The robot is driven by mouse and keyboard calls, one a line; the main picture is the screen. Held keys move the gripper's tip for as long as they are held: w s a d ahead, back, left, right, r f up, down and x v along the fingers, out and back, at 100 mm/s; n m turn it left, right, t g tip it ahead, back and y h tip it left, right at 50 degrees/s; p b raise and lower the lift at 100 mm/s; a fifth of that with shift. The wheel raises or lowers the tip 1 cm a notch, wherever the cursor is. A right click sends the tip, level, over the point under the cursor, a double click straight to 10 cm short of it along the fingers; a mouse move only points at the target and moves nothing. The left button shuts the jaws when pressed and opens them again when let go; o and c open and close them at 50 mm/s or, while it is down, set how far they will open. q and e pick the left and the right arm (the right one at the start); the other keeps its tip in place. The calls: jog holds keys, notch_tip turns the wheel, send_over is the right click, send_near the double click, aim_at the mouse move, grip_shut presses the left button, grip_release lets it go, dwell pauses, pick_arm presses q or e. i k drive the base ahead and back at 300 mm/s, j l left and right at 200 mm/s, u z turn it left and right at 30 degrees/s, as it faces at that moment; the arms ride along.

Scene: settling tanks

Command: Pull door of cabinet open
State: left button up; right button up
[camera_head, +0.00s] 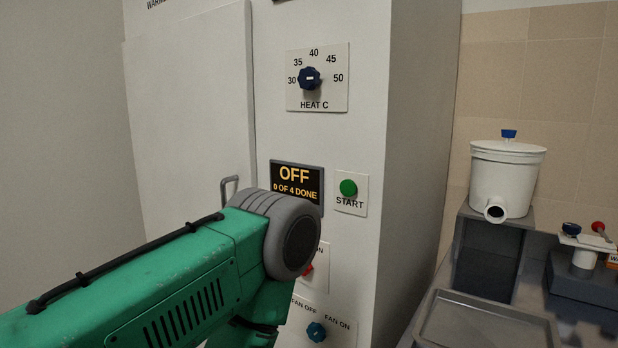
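A tall white cabinet (345,140) fills the middle of the head view. Its plain white door (190,110) is on the left and looks shut or nearly so; I cannot tell if there is a small gap. A small grey bar handle (228,187) is near the door's right edge, its lower part close behind my green left arm. That arm comes in from the lower left, and its grey joint covers part of the cabinet front. Neither gripper shows in this view.
The cabinet's front has a heat dial (309,78), an OFF display (297,181), a green START button (348,187) and a blue fan knob (317,331). To the right are a white lidded bucket (505,180) with a spout and a grey tray (485,325).

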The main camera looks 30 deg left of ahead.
aim_at(189, 82)
jog(key=u, duration=1.8)
